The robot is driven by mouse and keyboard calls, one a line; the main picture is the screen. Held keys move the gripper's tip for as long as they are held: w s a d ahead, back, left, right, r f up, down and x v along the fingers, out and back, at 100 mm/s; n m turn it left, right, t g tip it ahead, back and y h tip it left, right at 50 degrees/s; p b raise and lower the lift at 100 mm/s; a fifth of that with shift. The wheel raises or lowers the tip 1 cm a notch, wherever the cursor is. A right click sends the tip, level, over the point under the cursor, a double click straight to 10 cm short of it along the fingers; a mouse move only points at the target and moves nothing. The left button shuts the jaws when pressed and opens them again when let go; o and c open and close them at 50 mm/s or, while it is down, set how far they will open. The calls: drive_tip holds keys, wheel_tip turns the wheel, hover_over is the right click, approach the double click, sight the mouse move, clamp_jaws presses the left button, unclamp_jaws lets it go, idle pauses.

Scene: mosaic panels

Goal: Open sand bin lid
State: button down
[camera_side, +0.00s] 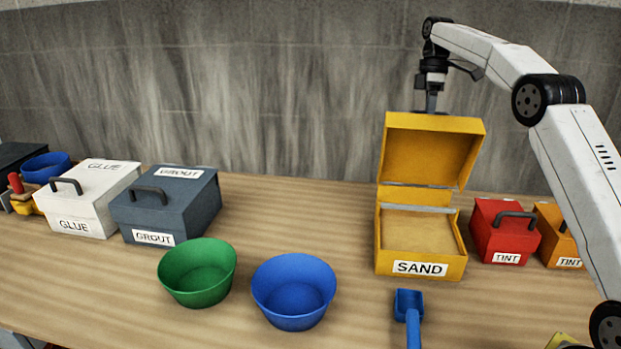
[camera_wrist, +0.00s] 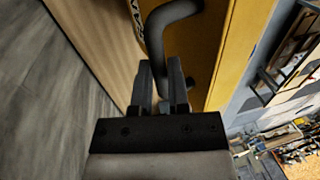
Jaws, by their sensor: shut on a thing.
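The yellow sand bin (camera_side: 390,240) stands right of centre in the side view, with a SAND label on its front and pale sand (camera_side: 418,228) inside. Its yellow lid (camera_side: 432,155) stands raised at the back, its underside facing the side camera. My gripper (camera_side: 431,106) is at the lid's top edge, partly hidden behind it. In the wrist view, my gripper (camera_wrist: 161,72) is shut on the dark lid handle (camera_wrist: 160,32), which is on the lid's outer face (camera_wrist: 232,45). The handle is hidden in the side view.
A blue scoop (camera_side: 409,305) lies in front of the bin. Red (camera_side: 482,240) and orange (camera_side: 552,228) TINT boxes stand to the right. Blue (camera_side: 293,290) and green (camera_side: 197,272) bowls, a GROUT box (camera_side: 190,205) and a white GLUE box (camera_side: 100,200) are left. A grey wall (camera_side: 250,90) stands behind.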

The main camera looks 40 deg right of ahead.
drive_tip(key=shift+w+d+f, duration=0.3)
drive_tip(key=shift+d+f, duration=0.1)
drive_tip(key=shift+f, duration=0.05)
drive_tip(key=shift+w+d, duration=0.1)
drive_tip(key=c, duration=0.6)
unclamp_jaws()
drive_tip(key=shift+r, duration=0.15)
drive_tip(key=shift+a+r, duration=0.15)
drive_tip(key=shift+a, duration=0.15)
